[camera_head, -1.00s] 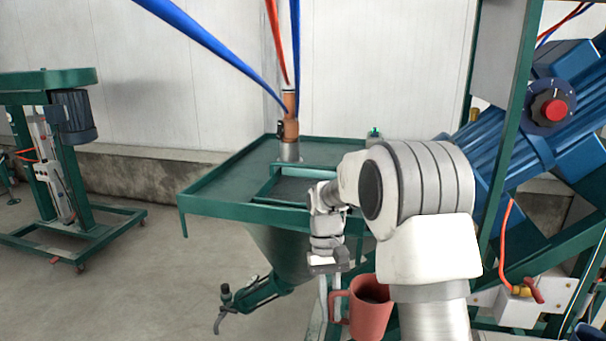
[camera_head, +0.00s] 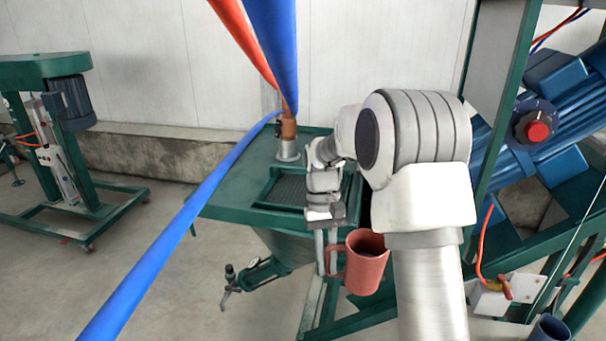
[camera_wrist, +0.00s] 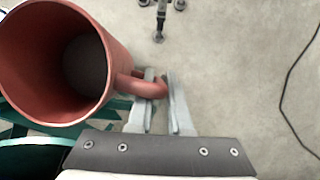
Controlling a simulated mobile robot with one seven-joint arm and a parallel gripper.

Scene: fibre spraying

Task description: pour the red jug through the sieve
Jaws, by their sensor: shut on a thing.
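The red jug (camera_head: 366,264) hangs upright from my gripper (camera_head: 326,268), in front of the green hopper table and beside its right front corner. My gripper is shut on the jug's handle. In the wrist view the two fingers (camera_wrist: 160,100) close around the handle (camera_wrist: 145,86), and the jug (camera_wrist: 22,95) fills the upper left with its open mouth and dark inside showing. The sieve (camera_head: 284,190) is a dark mesh in a green frame set in the table top, behind and left of the jug. My arm hides part of the table's right side.
A metal pipe fitting (camera_head: 288,148) with blue and red hoses (camera_head: 180,225) stands at the table's back. A blue motor (camera_head: 575,110) on a green frame stands right. Another green machine (camera_head: 50,130) stands far left. Bare floor lies between.

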